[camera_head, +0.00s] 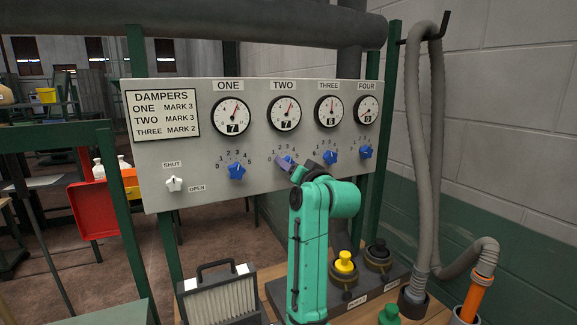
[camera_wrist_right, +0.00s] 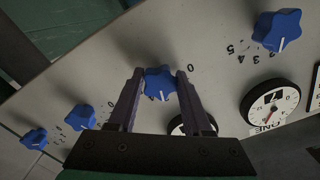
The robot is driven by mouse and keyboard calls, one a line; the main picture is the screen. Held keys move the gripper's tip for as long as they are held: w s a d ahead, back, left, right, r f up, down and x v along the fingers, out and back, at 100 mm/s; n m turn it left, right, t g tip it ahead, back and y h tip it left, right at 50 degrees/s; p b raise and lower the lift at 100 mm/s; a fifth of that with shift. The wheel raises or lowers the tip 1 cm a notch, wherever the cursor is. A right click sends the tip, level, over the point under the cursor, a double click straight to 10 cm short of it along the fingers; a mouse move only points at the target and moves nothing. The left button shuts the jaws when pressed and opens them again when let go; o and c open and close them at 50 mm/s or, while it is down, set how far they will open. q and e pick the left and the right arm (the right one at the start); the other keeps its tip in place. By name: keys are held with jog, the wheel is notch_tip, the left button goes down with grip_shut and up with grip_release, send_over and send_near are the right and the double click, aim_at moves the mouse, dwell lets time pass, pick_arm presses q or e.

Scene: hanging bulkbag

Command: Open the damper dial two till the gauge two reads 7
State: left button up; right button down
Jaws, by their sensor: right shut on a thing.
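The blue damper dial two (camera_head: 290,158) is on the grey panel below gauge two (camera_head: 284,113), whose window reads 7. My right gripper (camera_head: 285,164) reaches it from below and partly covers it and its scale in the head view. In the right wrist view the dial (camera_wrist_right: 160,86) sits between the two purple fingers of the gripper (camera_wrist_right: 159,75), which are shut on its sides. The dial's white pointer line shows there, but its mark is hard to read. My left gripper is in neither view.
Dial one (camera_head: 236,171), dial three (camera_head: 330,157) and dial four (camera_head: 365,151) flank it. Gauge one (camera_head: 232,117) reads 7 and gauge three (camera_head: 329,111) 6. A white shut/open switch (camera_head: 174,184) is at lower left.

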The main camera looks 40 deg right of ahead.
dwell(0.3)
jog(key=shift+c, duration=1.6)
grip_release()
jog(key=shift+s, duration=0.1)
jog(key=b+v, duration=0.6)
jog(key=v, duration=0.8)
jog(key=shift+s+b, duration=0.25)
jog(key=shift+b, duration=0.1)
jog(key=shift+s+r, duration=0.1)
